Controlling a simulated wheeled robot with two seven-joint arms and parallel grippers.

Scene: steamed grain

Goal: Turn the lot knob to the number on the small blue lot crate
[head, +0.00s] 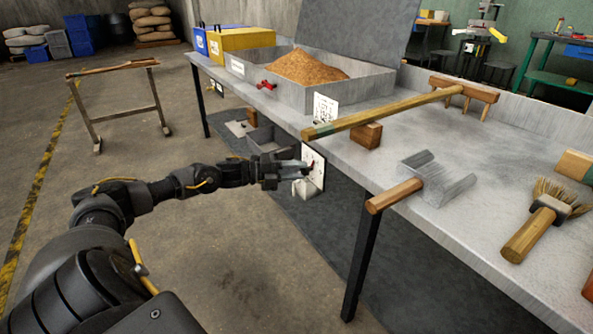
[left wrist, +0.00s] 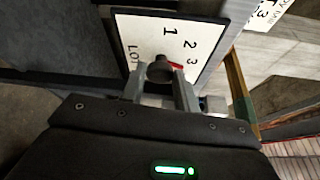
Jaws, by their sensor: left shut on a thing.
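The lot dial plate (head: 319,170) is a white panel on the front of the bench. In the left wrist view the dial plate (left wrist: 147,32) shows "LOT" and the numbers 1, 2 and 3. My left gripper (head: 284,172) is shut on the dark lot knob, which shows between the fingers in the left wrist view (left wrist: 159,70). A red pointer mark beside the knob lies near the 3. The small blue crate (head: 200,41) stands at the bench's far left end, beside a yellow crate (head: 242,39). Its number is too small to read. My right gripper is out of view.
The grey bench (head: 440,225) carries a tray of brown grain (head: 305,66), a long wooden-handled tool (head: 385,112), a metal scoop (head: 440,180) and a brush (head: 535,222). A bench leg (head: 361,255) stands right of the dial. The floor left of the bench is mostly clear.

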